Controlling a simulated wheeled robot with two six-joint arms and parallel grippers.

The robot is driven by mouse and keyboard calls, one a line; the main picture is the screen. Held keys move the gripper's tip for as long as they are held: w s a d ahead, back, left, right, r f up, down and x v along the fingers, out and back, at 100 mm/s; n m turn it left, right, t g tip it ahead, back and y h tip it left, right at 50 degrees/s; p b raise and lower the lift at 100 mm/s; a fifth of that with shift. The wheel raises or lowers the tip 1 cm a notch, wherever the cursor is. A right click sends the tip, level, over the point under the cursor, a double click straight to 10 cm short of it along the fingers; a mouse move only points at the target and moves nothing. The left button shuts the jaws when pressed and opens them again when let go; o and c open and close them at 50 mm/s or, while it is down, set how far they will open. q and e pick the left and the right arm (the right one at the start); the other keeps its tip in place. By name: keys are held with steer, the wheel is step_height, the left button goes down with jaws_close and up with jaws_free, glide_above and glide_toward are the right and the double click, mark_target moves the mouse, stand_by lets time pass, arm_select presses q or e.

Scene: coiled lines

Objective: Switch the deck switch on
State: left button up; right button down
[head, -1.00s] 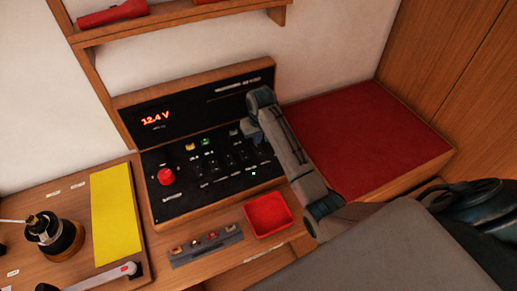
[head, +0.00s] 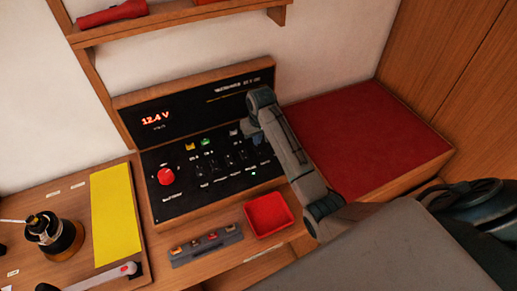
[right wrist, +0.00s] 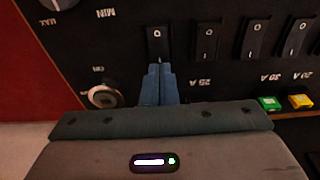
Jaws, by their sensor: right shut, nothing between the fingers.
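The black switch panel (head: 215,190) stands on the wooden desk in the head view, with several dark rocker switches in a row. I cannot read which one is the deck switch. My right gripper (head: 243,130) is over the panel's right part and hides some of it. In the right wrist view its blue fingers (right wrist: 159,82) are shut and empty. Their tips are at the near end of a black rocker switch (right wrist: 158,42) with a white mark; I cannot tell whether they touch it. My left gripper is not in view.
More rocker switches (right wrist: 205,40) stand beside it, with a round metal key switch (right wrist: 104,96) and green (right wrist: 270,103) and yellow (right wrist: 300,101) pieces nearby. A red tray (head: 268,214), a grey fuse strip (head: 206,245) and a yellow pad (head: 116,215) lie on the desk.

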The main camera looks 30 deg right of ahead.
mark_target(257, 147)
steer(key=shift+f, duration=0.9)
steer(key=shift+r, duration=0.1)
step_height(257, 147, up, 2)
steer(key=shift+p, duration=0.4)
steer(key=shift+r, duration=2.45)
